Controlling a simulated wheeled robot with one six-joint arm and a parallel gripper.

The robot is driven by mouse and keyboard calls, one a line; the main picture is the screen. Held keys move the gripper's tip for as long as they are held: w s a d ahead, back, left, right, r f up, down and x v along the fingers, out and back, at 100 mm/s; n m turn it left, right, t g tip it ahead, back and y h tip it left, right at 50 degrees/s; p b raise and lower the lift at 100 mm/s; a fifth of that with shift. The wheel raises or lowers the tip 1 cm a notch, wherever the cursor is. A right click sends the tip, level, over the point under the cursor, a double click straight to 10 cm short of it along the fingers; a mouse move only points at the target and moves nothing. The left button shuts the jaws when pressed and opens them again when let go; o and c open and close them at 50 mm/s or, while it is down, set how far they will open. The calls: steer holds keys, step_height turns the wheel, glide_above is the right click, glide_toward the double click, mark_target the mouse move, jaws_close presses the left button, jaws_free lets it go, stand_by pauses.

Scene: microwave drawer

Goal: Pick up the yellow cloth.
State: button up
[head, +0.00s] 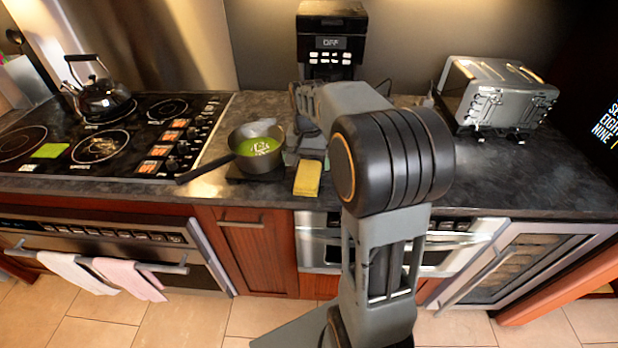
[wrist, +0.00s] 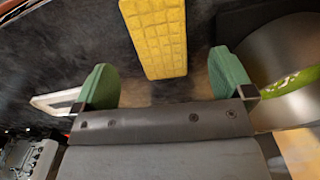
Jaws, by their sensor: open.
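The yellow cloth (head: 307,178) lies folded on the dark countertop near its front edge, just right of the saucepan. In the wrist view the yellow cloth (wrist: 158,38) shows a grid texture and lies beyond my fingertips, roughly centred between them. My gripper (wrist: 156,88) is open, with its two green fingers apart and nothing between them. The far end of the cloth is cut off by the top of the wrist view. In the head view my arm hides part of the counter, and my fingertips are hard to make out.
A saucepan (head: 258,148) with green contents stands left of the cloth, its handle pointing left. A coffee machine (head: 331,45) stands behind, a toaster (head: 495,95) at right. A kettle (head: 103,97) sits on the stove. The counter (head: 560,180) at right front is clear.

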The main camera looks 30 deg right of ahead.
mark_target(308, 173)
steer(key=shift+f, duration=2.9)
steer(key=shift+c, duration=0.3)
steer(key=c, duration=0.9)
steer(key=shift+c, duration=0.2)
steer(key=shift+d+r, duration=0.1)
steer(key=shift+r, duration=0.05)
steer(key=shift+r, duration=0.65)
steer(key=s+a+r, duration=0.3)
steer(key=a+r, duration=0.8)
steer(key=a, duration=0.2)
steer(key=shift+a+r, duration=0.25)
steer(key=shift+a, duration=0.1)
